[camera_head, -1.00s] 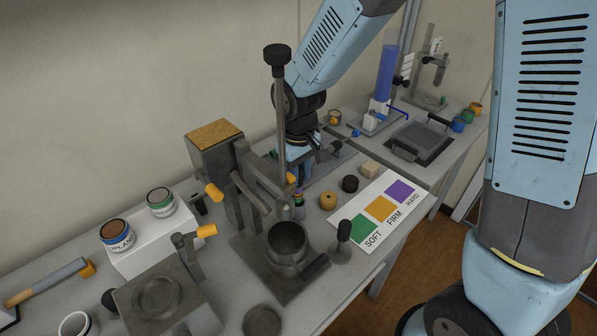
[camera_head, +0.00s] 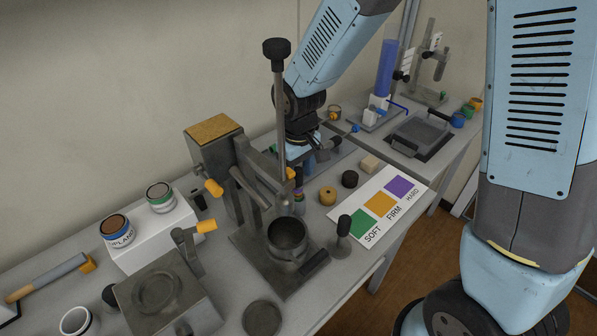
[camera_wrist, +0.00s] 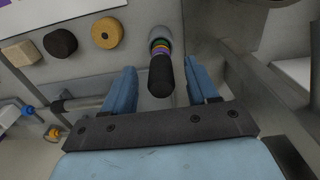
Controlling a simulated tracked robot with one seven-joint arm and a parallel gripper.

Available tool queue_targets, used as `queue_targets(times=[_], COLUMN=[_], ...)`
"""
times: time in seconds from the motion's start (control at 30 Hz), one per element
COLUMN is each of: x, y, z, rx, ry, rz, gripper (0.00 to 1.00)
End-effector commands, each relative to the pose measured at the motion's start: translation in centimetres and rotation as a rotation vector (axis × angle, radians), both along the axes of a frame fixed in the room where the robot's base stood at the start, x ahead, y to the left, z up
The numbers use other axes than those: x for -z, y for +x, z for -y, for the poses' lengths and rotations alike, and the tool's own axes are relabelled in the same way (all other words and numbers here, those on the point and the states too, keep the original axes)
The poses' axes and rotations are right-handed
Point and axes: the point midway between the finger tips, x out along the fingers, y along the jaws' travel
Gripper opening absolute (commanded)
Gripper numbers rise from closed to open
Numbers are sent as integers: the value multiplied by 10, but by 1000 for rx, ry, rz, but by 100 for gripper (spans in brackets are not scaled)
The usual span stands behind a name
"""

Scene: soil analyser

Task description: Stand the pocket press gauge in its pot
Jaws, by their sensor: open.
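The pocket press gauge (camera_wrist: 161,72) has a dark handle, bands of purple, orange and green, and a grey end. In the wrist view it lies between the two blue fingers of my gripper (camera_wrist: 161,88), which are open with a gap on each side. In the head view the gauge (camera_head: 299,191) shows only partly, behind the press column and just below my gripper (camera_head: 308,166). An open pot-like white cup (camera_head: 77,322) stands at the lower left. I cannot tell for sure whether it is the gauge's pot.
A press with a tall rod and grey cylinder (camera_head: 288,238) stands close beside the gauge. Yellow (camera_head: 328,196) and black (camera_head: 350,179) discs and a SOFT/FIRM/HARD card (camera_head: 379,206) lie to the right. Two labelled cans (camera_head: 117,231) stand on a white block at left.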

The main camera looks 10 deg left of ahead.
Motion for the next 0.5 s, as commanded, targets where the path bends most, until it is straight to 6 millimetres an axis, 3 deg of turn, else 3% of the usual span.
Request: queue_targets(times=[0.23,0.5], x=[-23,-76], y=[1,2], z=[0,-1], rx=[1,1], ry=[3,4], rz=[4,5], gripper=[58,58])
